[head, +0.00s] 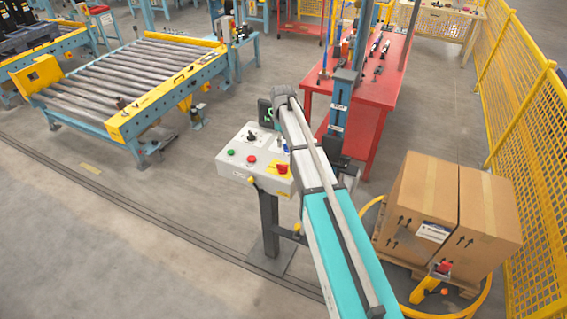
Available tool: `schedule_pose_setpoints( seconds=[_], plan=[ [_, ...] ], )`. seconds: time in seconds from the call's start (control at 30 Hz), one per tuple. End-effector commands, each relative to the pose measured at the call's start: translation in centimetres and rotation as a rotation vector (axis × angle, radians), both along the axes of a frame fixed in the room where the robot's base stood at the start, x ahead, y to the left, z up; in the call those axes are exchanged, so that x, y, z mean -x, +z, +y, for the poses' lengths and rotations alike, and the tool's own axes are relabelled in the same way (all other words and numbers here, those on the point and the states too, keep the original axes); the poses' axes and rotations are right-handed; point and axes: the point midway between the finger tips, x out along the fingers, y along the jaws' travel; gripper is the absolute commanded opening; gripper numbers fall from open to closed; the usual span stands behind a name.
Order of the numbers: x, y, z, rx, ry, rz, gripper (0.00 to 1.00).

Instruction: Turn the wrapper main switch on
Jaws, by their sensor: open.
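The wrapper control box (258,178) is a light grey sloped panel on a dark post, near the middle of the head view. A red knob on a yellow plate (282,169) sits at its right front corner and looks like the main switch. Its handle position is too small to read. A green button (231,152) and a red button (252,159) are to its left, with small black controls behind. My teal and grey arm passes just right of the panel and covers part of its right side. I cannot make out my gripper; its fingers do not show.
Cartons (430,215) on a pallet (400,252) stand at the right by a yellow mesh fence (535,130). A red table (385,75) is behind, a roller conveyor (130,75) left. Floor left of the post is clear.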

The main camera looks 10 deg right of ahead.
Motion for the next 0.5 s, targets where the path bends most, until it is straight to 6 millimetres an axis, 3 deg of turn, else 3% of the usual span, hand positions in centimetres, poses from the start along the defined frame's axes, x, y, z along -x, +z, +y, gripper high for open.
schedule_pose_setpoints(
  seconds=[0.5],
  plan=[
    [0.05, -0.62, -0.09, 0.000, -0.003, 0.000, 0.56]
  ],
)
